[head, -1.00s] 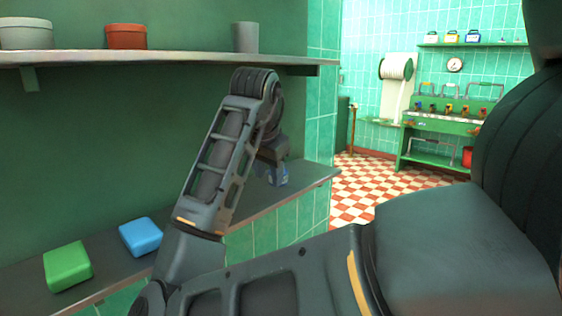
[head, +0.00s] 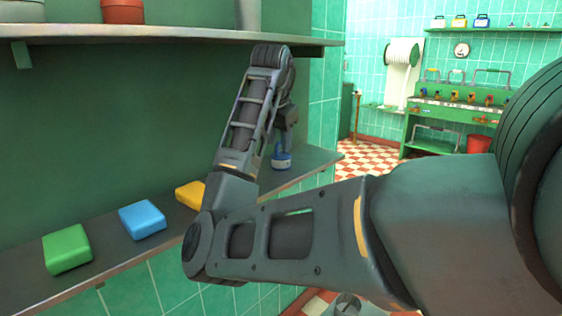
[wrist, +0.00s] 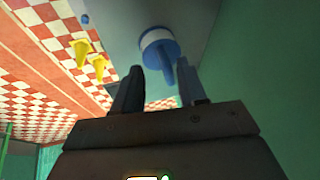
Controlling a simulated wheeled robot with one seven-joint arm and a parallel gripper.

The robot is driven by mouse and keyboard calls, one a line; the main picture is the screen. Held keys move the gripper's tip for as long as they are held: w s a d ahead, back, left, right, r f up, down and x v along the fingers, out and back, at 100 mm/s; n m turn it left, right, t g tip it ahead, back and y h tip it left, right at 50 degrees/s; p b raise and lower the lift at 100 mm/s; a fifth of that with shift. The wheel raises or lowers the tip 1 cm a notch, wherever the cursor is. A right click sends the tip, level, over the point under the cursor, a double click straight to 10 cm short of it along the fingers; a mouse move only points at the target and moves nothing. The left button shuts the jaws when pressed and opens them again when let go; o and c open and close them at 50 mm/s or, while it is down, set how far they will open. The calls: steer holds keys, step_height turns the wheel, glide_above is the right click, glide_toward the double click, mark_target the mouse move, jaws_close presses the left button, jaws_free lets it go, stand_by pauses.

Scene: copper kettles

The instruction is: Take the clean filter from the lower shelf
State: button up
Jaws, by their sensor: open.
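The filter (head: 281,161), a round blue-and-white piece with an upright blue handle, stands near the right end of the lower shelf (head: 312,163). In the wrist view the filter (wrist: 158,42) lies just beyond my open gripper (wrist: 160,74). Its blue handle shows between the two fingertips, with gaps at the sides; I cannot tell how deep it sits between them. In the head view my gripper (head: 283,143) is above the filter, partly hidden by my arm.
Green (head: 67,248), blue (head: 142,219) and yellow (head: 190,194) blocks lie on the lower shelf to the left. An upper shelf (head: 170,38) with pots overhangs my arm. A green workbench (head: 455,107) and a red bucket (head: 478,144) stand across the checkered floor.

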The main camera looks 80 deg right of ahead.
mark_target(281, 154)
steer(key=shift+w+d+f, duration=0.1)
steer(key=shift+d+f, duration=0.05)
steer(key=shift+d, duration=1)
steer(key=shift+d+f, duration=0.15)
steer(key=shift+f, duration=0.2)
jaws_close()
